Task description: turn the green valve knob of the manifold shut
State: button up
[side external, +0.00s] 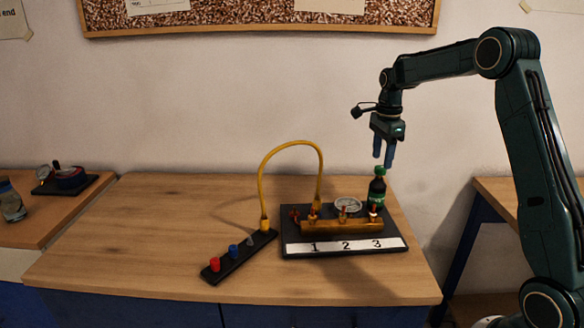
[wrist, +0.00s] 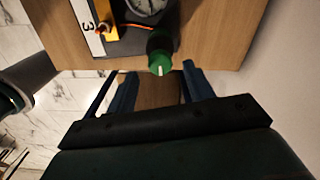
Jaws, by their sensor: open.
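The manifold is a black board (side external: 290,219) with a brass block (side external: 335,227), a white strip numbered 1, 2, 3 and a round gauge (side external: 347,205). The green knob (side external: 380,171) tops a dark upright body at the board's back right corner. In the wrist view the green knob (wrist: 160,62) shows a white pointer mark, in front of the fingers. My gripper (side external: 383,161) is open and empty, pointing down, with its fingertips just above the knob. I cannot tell whether they touch it. In the wrist view my gripper (wrist: 160,76) has its fingers spread apart.
A yellow hose (side external: 262,185) arches from the manifold to a black strip (side external: 240,257) with red and blue caps on the left.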

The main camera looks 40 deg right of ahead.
aim_at(380, 169)
notch_tip(380, 169, up, 11)
dwell(0.5)
jog(key=shift+r, duration=0.1)
jog(key=s+a+r+n+t, duration=0.1)
jog(key=s+a+r+n, duration=0.2)
jog(key=s+a+n, duration=0.4)
jog(key=s+a+r+n+t, duration=0.2)
jog(key=s+a+n, duration=0.25)
jog(key=a, duration=0.45)
jog(key=s+a+f+n+t, duration=0.1)
jog(key=s+a+f+n, duration=0.3)
jog(key=s+n, duration=0.2)
jog(key=s+a+f+n+t, duration=0.1)
jog(key=s+a+f+n, duration=0.2)
jog(key=s+n, duration=0.4)
jog(key=s+a, duration=0.1)
jog(key=s, duration=0.1)
jog(key=shift+s+a+f+t, duration=0.3)
jog(key=shift+s+a+f, duration=0.05)
